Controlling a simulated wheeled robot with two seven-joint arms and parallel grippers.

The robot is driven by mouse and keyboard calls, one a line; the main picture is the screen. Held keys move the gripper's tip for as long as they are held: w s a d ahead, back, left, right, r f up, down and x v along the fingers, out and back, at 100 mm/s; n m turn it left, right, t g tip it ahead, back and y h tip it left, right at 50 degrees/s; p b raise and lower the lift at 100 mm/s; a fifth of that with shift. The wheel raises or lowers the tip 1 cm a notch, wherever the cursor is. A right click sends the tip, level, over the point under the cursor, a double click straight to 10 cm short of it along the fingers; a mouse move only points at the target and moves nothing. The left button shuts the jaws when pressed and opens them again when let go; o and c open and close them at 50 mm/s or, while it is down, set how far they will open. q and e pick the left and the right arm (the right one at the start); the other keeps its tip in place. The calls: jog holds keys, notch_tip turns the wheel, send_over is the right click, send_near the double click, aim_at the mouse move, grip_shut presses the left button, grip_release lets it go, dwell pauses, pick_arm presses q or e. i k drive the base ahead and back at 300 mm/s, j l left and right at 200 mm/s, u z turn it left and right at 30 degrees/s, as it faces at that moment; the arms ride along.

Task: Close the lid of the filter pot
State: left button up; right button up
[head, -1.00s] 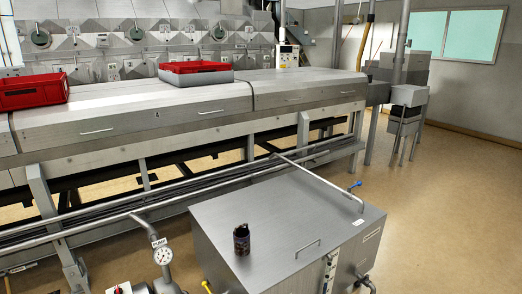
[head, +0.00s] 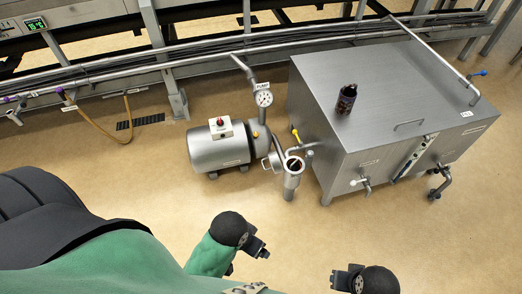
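The filter pot (head: 292,181) is a small upright metal cylinder standing on the floor between the pump and the big steel tank. Its top opening is uncovered and looks dark inside. The lid (head: 276,157) looks like a round metal plate tilted up at the left of the rim. My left gripper (head: 262,251) is below and to the left of the pot in the picture, well apart from it. My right gripper (head: 336,281) is at the bottom, to the right of the left one, also apart from the pot. Both are too small to tell finger opening.
A pump with a motor (head: 217,149) stands left of the pot, with a gauge (head: 264,98) above. Pipes run behind. The floor (head: 170,210) in front is clear.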

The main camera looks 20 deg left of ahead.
aim_at(276, 165)
jog(key=j+z, duration=0.1)
jog(key=j, duration=0.45)
jog(key=k+j, duration=0.15)
jog(key=j, duration=0.45)
jog(key=j+z, duration=0.15)
jog(key=j, duration=0.4)
jog(key=k, duration=0.05)
